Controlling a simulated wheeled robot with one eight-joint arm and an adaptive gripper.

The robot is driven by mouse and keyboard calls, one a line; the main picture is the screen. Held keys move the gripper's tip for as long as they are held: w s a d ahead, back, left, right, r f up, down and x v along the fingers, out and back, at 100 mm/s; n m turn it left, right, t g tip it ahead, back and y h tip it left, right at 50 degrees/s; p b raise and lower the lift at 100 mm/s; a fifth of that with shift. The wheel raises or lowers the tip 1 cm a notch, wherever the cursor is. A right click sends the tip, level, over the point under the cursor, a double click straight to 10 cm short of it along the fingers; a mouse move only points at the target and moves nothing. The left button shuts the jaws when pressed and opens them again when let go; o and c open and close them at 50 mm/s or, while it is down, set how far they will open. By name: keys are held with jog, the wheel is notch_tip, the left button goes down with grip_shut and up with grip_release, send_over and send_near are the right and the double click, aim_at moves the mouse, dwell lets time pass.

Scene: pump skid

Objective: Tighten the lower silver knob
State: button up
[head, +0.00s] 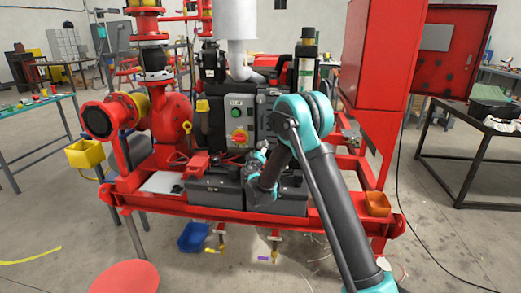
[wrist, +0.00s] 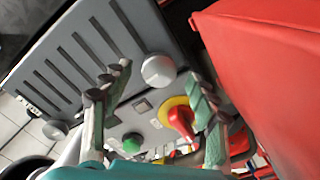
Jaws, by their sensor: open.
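Two round silver knobs sit on a grey slotted cover (wrist: 95,60) in the wrist view. The lower silver knob (wrist: 158,70) is at the cover's corner, on the same side as the red-and-yellow switch. The upper silver knob (wrist: 55,130) is at the far left. My gripper (wrist: 158,78) is open, with its greenish fingertips on either side of the lower knob in the picture and a gap to each. I cannot tell the depth between them. In the head view my gripper (head: 258,156) is in front of the dark engine block, and I cannot make out the knobs.
A red-and-yellow switch (wrist: 180,118) and a green button (wrist: 132,143) lie close to the fingers. A red panel (wrist: 265,70) fills the wrist view's right side. Black boxes (head: 213,190) stand on the red skid below my gripper. A tall red cabinet (head: 378,60) is at the right.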

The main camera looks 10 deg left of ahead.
jog(key=shift+w, duration=0.7)
jog(key=shift+c, duration=0.5)
jog(key=c, duration=1.1)
jog(key=shift+o, duration=0.2)
